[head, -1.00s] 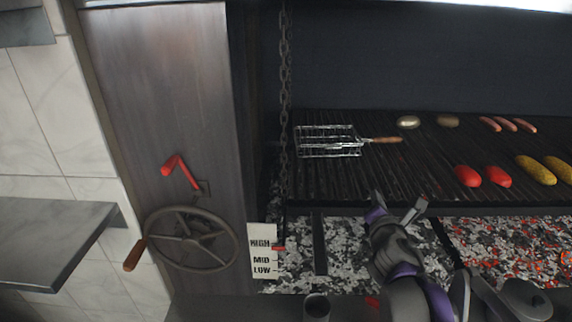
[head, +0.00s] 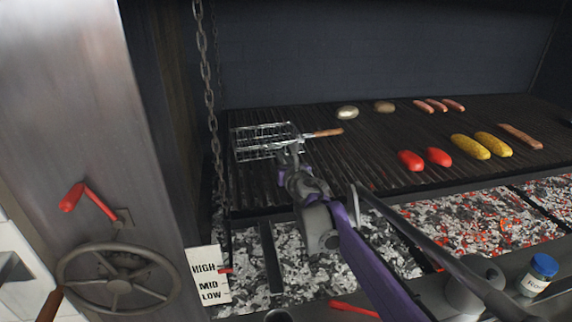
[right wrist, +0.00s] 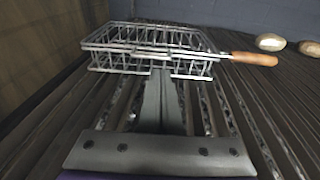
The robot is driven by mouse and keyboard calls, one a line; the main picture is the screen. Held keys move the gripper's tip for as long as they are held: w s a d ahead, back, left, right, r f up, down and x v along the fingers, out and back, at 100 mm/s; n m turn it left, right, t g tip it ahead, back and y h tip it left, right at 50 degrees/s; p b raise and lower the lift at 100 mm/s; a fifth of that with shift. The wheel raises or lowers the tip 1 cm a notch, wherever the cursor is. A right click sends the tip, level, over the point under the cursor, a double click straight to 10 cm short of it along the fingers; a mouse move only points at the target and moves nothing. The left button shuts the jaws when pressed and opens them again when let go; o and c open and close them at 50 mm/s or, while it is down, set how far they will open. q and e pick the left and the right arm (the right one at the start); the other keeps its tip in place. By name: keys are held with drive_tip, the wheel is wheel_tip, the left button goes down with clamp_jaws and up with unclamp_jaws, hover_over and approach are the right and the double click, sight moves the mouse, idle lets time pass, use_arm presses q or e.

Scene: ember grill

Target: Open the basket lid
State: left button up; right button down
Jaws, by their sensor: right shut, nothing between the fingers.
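The wire grill basket (head: 262,135) lies on the left part of the grate, with its wooden handle (head: 326,133) pointing right. Its lid is down in both views. In the right wrist view the basket (right wrist: 112,52) is straight ahead, with the handle (right wrist: 255,58) at the right. My right gripper (head: 288,150) is at the basket's near edge. Its fingers (right wrist: 162,75) are shut with nothing between them, and the tips overlap the near side of the wire frame. I cannot tell whether they touch the wire. My left gripper is out of view.
Glowing coals (head: 480,228) are below. A chain (head: 209,90) hangs left of the basket. A handwheel (head: 118,280) and red lever (head: 88,200) are at left.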

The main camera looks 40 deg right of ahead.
drive_tip(key=shift+x, duration=0.95)
drive_tip(key=shift+d+r, duration=0.1)
drive_tip(key=shift+r, duration=0.05)
